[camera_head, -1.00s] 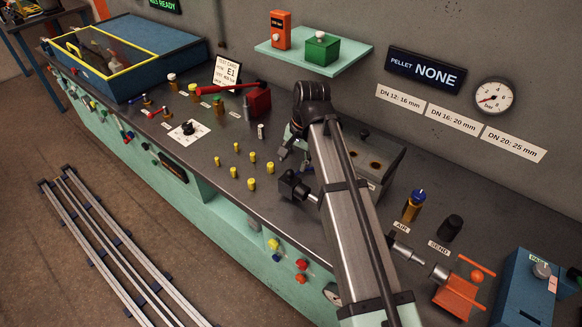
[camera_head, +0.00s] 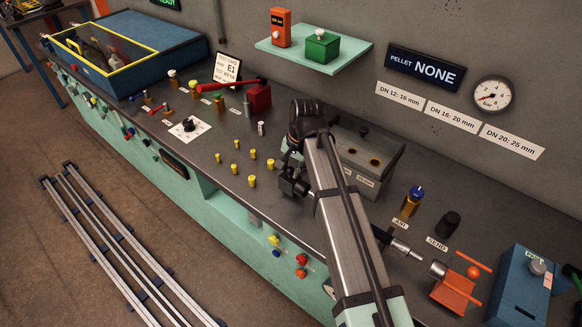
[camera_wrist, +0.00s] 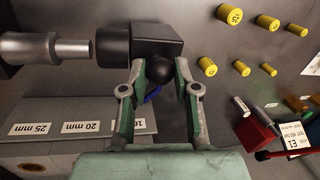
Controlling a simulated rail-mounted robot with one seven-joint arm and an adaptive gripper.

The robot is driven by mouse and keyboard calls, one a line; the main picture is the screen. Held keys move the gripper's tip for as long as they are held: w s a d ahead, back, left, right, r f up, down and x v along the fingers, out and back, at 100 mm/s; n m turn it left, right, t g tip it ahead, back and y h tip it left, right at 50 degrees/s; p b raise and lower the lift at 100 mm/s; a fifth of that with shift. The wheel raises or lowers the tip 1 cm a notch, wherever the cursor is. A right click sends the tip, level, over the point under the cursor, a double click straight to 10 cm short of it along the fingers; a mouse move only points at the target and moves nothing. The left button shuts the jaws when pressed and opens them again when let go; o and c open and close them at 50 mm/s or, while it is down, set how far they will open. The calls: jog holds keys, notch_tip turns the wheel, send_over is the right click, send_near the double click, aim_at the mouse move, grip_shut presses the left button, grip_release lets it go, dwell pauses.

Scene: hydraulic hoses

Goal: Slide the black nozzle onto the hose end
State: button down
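My gripper (camera_wrist: 160,72) points down at the bench, its two fingers closed around the black nozzle (camera_wrist: 138,45). The nozzle is a black block with a round mouth facing left in the wrist view. It shows beside my arm in the head view (camera_head: 291,187). The silver hose end (camera_wrist: 72,47) lies left of the mouth in the wrist view, roughly in line with it. A narrow gap shows between them; depth is hard to judge.
An orange clamp (camera_head: 455,291) stands at the hose's right. A grey block with size labels (camera_wrist: 75,138) lies behind the hose. Several yellow pellets (camera_head: 252,181) stand to the left.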

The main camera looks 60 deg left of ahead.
aim_at(299, 182)
jog(key=d, duration=0.2)
jog(key=w+d, duration=0.1)
jog(key=d, duration=0.1)
jog(key=shift+a, duration=0.1)
jog(key=c, duration=0.9)
grip_release()
jog(key=shift+w, duration=0.1)
jog(key=shift+o, duration=0.2)
jog(key=shift+r, duration=0.25)
notch_tip(299, 182, up, 11)
jog(key=w+d, duration=0.1)
jog(key=d, duration=0.1)
jog(key=shift+r, duration=0.15)
